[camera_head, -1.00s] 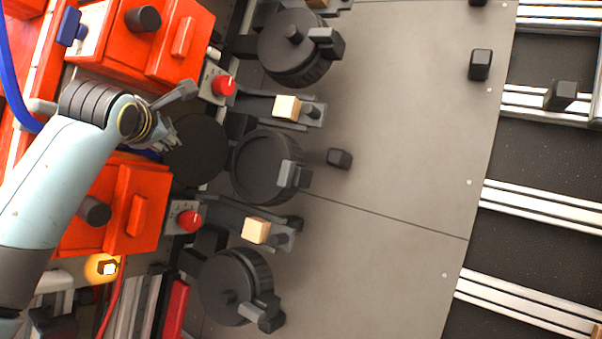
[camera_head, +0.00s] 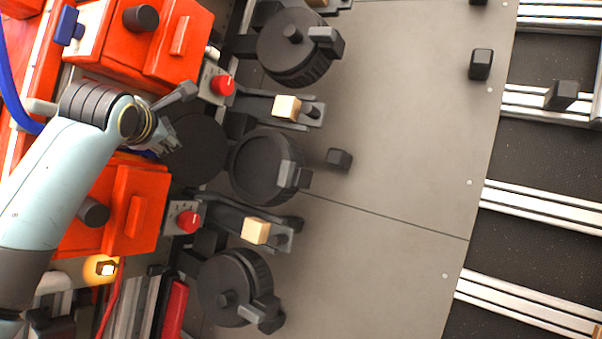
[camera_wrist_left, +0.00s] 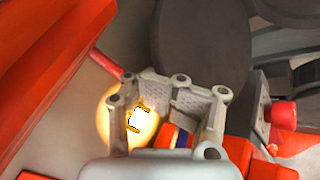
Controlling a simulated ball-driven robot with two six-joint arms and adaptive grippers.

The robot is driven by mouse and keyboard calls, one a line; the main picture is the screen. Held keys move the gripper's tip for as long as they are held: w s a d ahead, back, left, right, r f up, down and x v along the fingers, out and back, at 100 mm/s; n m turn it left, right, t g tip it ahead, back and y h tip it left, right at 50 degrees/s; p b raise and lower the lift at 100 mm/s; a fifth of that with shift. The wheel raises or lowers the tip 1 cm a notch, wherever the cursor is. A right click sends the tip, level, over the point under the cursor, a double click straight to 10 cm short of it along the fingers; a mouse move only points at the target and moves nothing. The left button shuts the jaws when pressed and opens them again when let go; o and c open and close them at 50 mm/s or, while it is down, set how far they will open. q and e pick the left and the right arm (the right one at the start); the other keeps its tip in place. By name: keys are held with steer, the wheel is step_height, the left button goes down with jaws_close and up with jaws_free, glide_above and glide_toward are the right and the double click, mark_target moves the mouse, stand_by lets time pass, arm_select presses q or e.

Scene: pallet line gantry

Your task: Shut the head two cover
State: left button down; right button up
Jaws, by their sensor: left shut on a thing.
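The middle head (camera_head: 262,166) is an open, dark round housing with a grey latch block (camera_head: 288,174) on its right rim. Its cover (camera_head: 197,148), a flat black disc, stands swung open to the left of the housing. The cover also shows as a large dark disc at the top of the wrist view (camera_wrist_left: 200,45). My left gripper (camera_head: 168,142) is at the left edge of the cover. My right gripper is not in view.
Closed round heads stand above (camera_head: 292,45) and below (camera_head: 235,285). Red knobs (camera_head: 222,86) and wooden-tipped levers (camera_head: 286,107) sit between the heads. Red housings (camera_head: 135,205) crowd the left. The grey plate (camera_head: 400,130) to the right is mostly clear, with a few black posts.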

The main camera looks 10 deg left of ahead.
mark_target(186, 137)
arm_select(q)
steer(key=shift+d+f, duration=0.1)
steer(key=shift+f, duration=0.1)
steer(key=shift+s+d+r+p, duration=0.1)
steer(key=shift+s+d+p, duration=0.2)
steer(key=shift+d, duration=0.25)
steer(key=shift+s+d+r+p, duration=0.1)
steer(key=shift+s+d+p, duration=0.2)
steer(key=shift+d, duration=0.25)
steer(key=shift+s+d+p, duration=0.15)
steer(key=shift+s+d, duration=0.1)
steer(key=shift+d, duration=0.3)
steer(key=shift+s+d+p, duration=0.15)
steer(key=shift+s+d, duration=0.1)
steer(key=shift+d, duration=0.3)
steer(key=shift+s+d+r, duration=0.15)
steer(key=shift+s+d, duration=0.1)
steer(key=shift+d, duration=0.1)
steer(key=shift+s+d+f+p, duration=0.1)
steer(key=shift+s+d, duration=0.05)
steer(key=shift+d, duration=0.5)
steer(key=shift+s+d+f+p, duration=0.1)
steer(key=shift+s+d, duration=0.1)
steer(key=shift+d, duration=0.5)
steer(key=shift+s+d+p, duration=0.1)
steer(key=shift+s+d, duration=0.05)
steer(key=shift+d, duration=0.5)
